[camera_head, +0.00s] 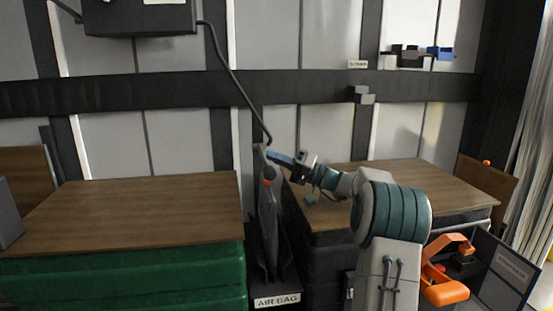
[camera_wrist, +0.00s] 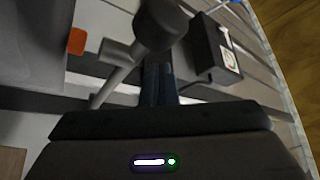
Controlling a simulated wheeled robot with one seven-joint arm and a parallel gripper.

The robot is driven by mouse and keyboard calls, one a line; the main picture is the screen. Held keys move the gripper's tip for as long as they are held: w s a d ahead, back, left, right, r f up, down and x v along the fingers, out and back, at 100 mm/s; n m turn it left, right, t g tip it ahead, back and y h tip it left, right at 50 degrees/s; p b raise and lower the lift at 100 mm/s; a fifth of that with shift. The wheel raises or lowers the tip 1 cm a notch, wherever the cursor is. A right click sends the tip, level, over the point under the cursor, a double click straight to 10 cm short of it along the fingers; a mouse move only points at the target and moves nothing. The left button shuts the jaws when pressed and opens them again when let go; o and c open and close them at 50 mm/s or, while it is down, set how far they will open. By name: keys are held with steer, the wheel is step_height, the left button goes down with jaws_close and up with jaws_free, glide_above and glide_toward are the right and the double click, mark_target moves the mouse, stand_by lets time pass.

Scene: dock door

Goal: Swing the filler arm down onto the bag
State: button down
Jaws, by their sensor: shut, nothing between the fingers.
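The grey air bag (camera_head: 268,225) stands upright in the narrow gap between two loads, above an "AIR BAG" label. An orange fitting (camera_head: 267,182) shows near its top; an orange piece also shows in the wrist view (camera_wrist: 77,41). A thin dark arm or hose (camera_head: 236,80) slopes from a wall box down to just above my gripper. My gripper (camera_head: 272,155) is shut and empty beside the bag's top. In the wrist view its fingertips (camera_wrist: 158,68) lie just below a dark round knob (camera_wrist: 160,24) on a grey rod (camera_wrist: 113,82). I cannot tell whether they touch.
A wood-topped green load (camera_head: 120,270) stands left of the gap. Another wood-topped load (camera_head: 440,183) stands right, partly behind my arm. The dark wall box (camera_head: 138,18) hangs at top left. An orange tool-like object (camera_head: 445,290) sits at lower right.

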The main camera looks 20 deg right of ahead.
steer(key=r+p+v, duration=0.1)
steer(key=p+v, duration=0.1)
steer(key=v, duration=0.6)
steer(key=d+r+p+v, duration=0.1)
steer(key=r+p+v, duration=0.1)
steer(key=v, duration=0.6)
steer(key=shift+s+r, duration=0.3)
steer(key=shift+s, duration=0.2)
steer(key=shift+d, duration=0.15)
